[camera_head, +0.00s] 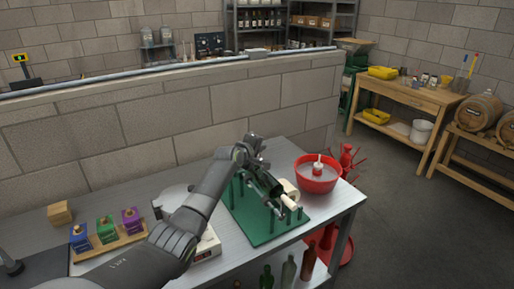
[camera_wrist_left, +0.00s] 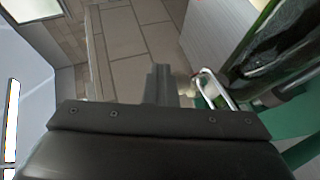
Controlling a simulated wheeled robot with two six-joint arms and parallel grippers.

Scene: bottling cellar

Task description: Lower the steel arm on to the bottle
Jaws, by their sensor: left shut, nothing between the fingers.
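A green base board (camera_head: 258,228) with several upright green pegs stands on the metal table. A dark green bottle (camera_head: 263,181) lies tilted in it, and it also fills the upper right of the left wrist view (camera_wrist_left: 285,50). A bent steel loop (camera_wrist_left: 212,88), seemingly the steel arm, shows beside the bottle in the left wrist view. My left gripper (camera_head: 256,147) is above the far side of the board, close to the bottle. Its fingers (camera_wrist_left: 160,84) are shut and empty, a little left of the loop. My wrist partly hides the stand. My right gripper is not in view.
A red bowl (camera_head: 317,178) stands right of the board. A white scale (camera_head: 206,245) is partly behind my left arm. A wooden rack (camera_head: 108,248) with blue, green and purple blocks is at left. A block wall (camera_head: 170,118) rises behind the table.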

